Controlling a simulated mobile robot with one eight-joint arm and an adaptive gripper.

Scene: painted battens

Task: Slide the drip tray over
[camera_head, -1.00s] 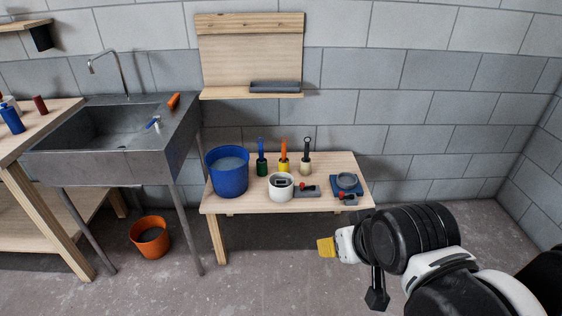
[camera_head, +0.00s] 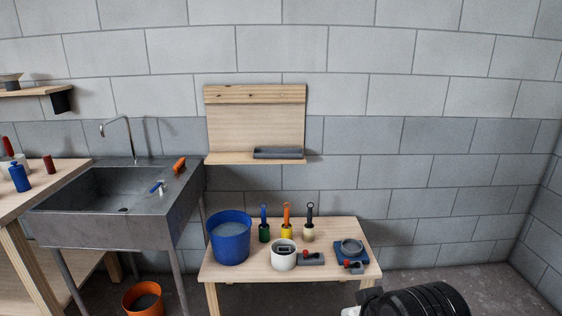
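A long dark grey tray-like piece (camera_head: 278,153) lies on the narrow ledge of the wooden wall panel (camera_head: 255,119), toward its right end. I cannot tell for sure which of these is the drip tray. My black arm shows at the bottom right edge, below the table's right end. My gripper's fingers are out of the picture, so its state is hidden.
The low table also holds a blue bucket (camera_head: 229,238), a white pot (camera_head: 284,255), several coloured-handled tools in pots, and small grey blocks with red knobs. A grey sink (camera_head: 100,232) stands at left. An orange bucket (camera_head: 143,299) is on the floor.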

